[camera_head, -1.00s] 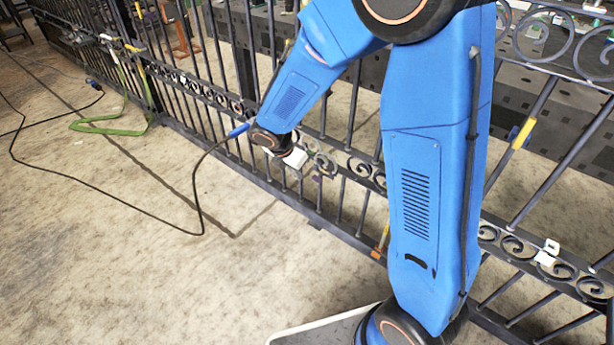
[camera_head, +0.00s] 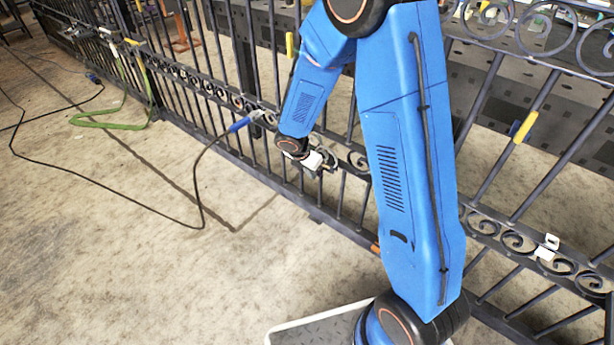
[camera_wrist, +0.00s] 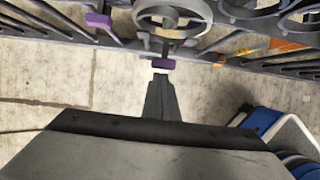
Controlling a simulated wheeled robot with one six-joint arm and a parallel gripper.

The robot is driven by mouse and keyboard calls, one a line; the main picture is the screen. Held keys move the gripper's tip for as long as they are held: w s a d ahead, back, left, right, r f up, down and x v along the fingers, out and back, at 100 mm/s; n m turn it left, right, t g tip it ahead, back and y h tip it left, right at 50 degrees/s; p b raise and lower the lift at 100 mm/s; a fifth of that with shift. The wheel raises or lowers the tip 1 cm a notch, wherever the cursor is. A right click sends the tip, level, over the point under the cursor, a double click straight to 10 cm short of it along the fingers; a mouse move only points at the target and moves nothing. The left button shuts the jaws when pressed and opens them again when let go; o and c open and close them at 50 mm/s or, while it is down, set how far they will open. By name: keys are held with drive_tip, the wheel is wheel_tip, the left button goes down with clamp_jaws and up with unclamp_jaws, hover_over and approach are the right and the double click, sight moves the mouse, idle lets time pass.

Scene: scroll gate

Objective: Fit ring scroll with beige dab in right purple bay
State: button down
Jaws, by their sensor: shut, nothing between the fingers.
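My gripper (camera_wrist: 160,82) is shut and empty, its fingers pointing at the gate. A purple marker (camera_wrist: 162,65) is just beyond its fingertips; I cannot tell if they touch. A second purple marker (camera_wrist: 98,20) is to the left. No beige dab shows, and I cannot tell if the ring is seated in a bay. In the head view my gripper (camera_head: 314,161) is small beside the gate's scroll band, and the markers cannot be made out there.
The dark metal gate (camera_head: 300,185) runs across the view, with more scrolls (camera_wrist: 300,12) to the right in the wrist view. A white clip (camera_head: 547,247) sits on the band at right. A black cable (camera_head: 105,192) and green strap (camera_head: 110,124) lie on open floor at left.

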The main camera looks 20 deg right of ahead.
drive_tip(key=shift+d, duration=0.15)
drive_tip(key=shift+w+d, duration=0.95)
drive_tip(key=shift+d, duration=0.25)
